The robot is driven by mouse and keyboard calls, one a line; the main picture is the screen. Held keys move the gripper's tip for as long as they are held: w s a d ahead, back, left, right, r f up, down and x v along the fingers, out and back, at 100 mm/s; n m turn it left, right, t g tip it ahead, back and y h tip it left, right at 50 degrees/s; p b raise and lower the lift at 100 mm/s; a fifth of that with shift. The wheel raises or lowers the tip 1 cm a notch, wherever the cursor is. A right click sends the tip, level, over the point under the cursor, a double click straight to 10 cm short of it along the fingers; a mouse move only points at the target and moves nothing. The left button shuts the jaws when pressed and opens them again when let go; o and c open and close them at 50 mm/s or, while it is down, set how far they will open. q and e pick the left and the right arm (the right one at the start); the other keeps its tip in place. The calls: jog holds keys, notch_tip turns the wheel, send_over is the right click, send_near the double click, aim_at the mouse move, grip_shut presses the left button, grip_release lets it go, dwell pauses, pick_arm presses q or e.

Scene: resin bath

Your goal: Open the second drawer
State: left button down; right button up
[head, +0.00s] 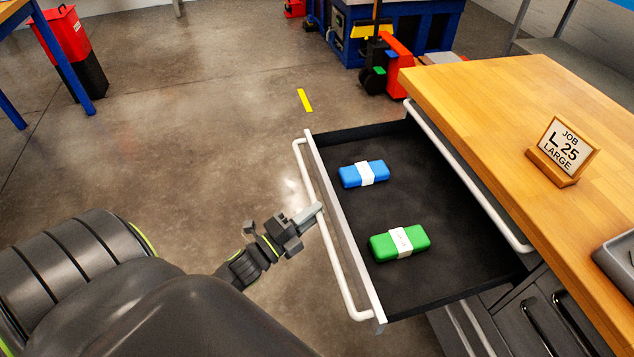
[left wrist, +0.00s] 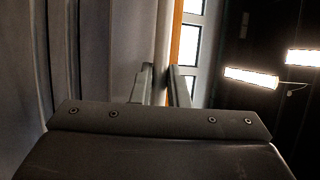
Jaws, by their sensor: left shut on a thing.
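The second drawer (head: 440,165) of the workbench stands pulled far out, its dark inside showing from above. Its white bar handle (head: 332,258) runs along the front panel. My left gripper (head: 314,211) is shut on this handle near its middle. In the left wrist view the fingers (left wrist: 161,85) stand on either side of the pale handle bar (left wrist: 162,40). A blue case (head: 350,177) and a green case (head: 417,237), each with a white band, lie apart in the drawer. My right gripper is not in view.
The drawer above is shut, with a white handle (head: 470,179) under the wooden worktop (head: 480,90). A job sign (head: 566,150) reading "L 25 LARGE" and a grey tray (head: 612,262) stand on top. The floor left of the open drawer is clear.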

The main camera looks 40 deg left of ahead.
pick_arm(q)
jog(key=shift+f, duration=0.1)
jog(key=c, duration=1.5)
grip_release()
jog(key=shift+o, duration=0.5)
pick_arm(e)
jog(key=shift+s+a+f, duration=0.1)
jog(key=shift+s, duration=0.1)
